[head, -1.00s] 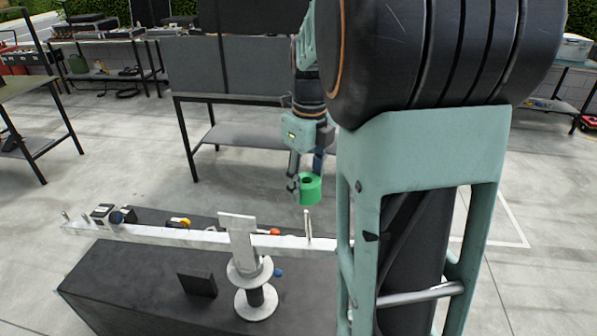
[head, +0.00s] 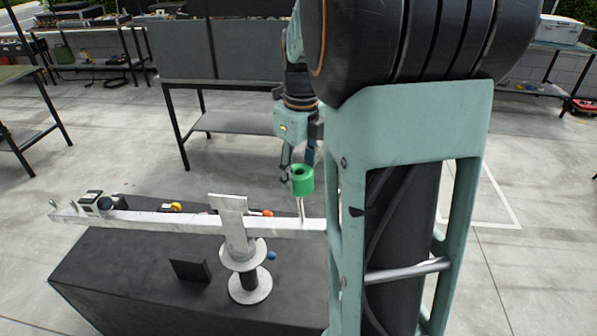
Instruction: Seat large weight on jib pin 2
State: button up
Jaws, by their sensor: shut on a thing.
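A green ring-shaped weight (head: 303,184) with a dark hole in its top is held upright in my gripper (head: 298,170). The gripper is shut on it, and one dark finger shows at its left side. A thin pale upright pin (head: 301,208) stands on the white beam (head: 170,219), to the right of the centre post. The weight's underside appears just above the pin's top, nearly in line with it. From this angle I cannot tell whether they touch. The far finger is partly hidden. Other short pins (head: 68,206) stand at the beam's left end.
The white centre post (head: 235,230) and spool (head: 250,285) stand on the dark box (head: 130,265). A black-and-white block (head: 90,200) sits on the beam's left part. A yellow item and a red one lie behind the beam. A work table (head: 230,122) stands behind.

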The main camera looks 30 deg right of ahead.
aim_at(302, 223)
jog(key=shift+s+d+f+b, duration=0.1)
jog(key=shift+d+f+b, duration=0.05)
jog(key=shift+f+b, duration=1.5)
jog(key=shift+s+d+f+b, duration=0.1)
jog(key=shift+f+b, duration=0.9)
jog(key=shift+f, duration=1.3)
jog(key=shift+s+d+f+b, duration=0.1)
jog(key=shift+d+f+b, duration=0.05)
jog(key=shift+f+b, duration=1.5)
jog(key=shift+f, duration=0.45)
jog(key=shift+f, duration=0.15)
jog(key=o, duration=1)
jog(key=shift+o, duration=0.2)
jog(key=shift+r, duration=0.4)
jog(key=r, duration=0.7)
jog(key=s+r, duration=0.1)
jog(key=r, duration=0.3)
jog(key=shift+a+r, duration=0.1)
jog(key=shift+r, duration=0.05)
jog(key=shift+r+p, duration=0.1)
jog(key=shift+p, duration=0.2)
